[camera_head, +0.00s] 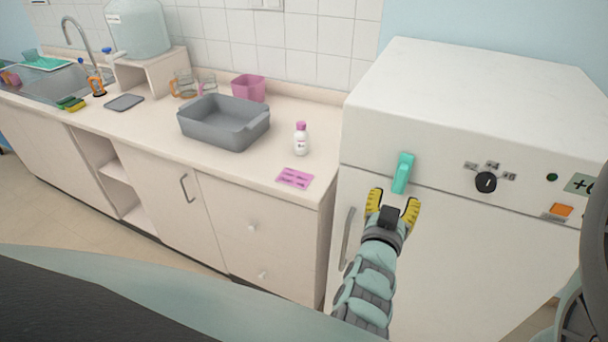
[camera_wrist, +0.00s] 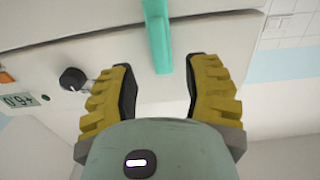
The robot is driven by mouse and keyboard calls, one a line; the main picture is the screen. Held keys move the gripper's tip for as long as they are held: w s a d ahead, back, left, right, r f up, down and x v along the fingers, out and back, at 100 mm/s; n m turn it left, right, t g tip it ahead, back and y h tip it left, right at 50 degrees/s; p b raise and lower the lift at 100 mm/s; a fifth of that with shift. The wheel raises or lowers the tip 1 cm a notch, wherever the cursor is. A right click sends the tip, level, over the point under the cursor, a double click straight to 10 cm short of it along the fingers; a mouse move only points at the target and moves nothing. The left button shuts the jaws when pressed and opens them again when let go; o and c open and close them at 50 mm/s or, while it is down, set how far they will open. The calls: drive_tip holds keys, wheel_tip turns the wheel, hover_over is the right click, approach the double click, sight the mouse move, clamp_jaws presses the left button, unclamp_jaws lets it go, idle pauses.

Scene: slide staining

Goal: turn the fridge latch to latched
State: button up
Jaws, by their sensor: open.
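The fridge (camera_head: 455,95) is a white cabinet at the right in the head view. Its latch (camera_head: 403,172) is a teal handle on the front, across the seam between the upper panel and the door, standing nearly upright with a slight tilt. My gripper (camera_head: 392,200), with yellow ribbed fingers, is open just below and in front of the latch. In the wrist view the latch (camera_wrist: 159,35) hangs down from the top, with its end between the open fingertips of my gripper (camera_wrist: 160,75) in the picture. No contact shows.
A black knob (camera_head: 485,182) and an orange switch (camera_head: 561,211) sit right of the latch. A grey door handle (camera_head: 347,238) is at the lower left. The counter at left holds a grey basin (camera_head: 224,124), a white bottle (camera_head: 301,140) and a pink card (camera_head: 294,178).

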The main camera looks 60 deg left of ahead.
drive_tip(key=v, duration=0.4)
drive_tip(key=shift+s+d, duration=0.1)
drive_tip(key=shift+s, duration=0.2)
idle(0.3)
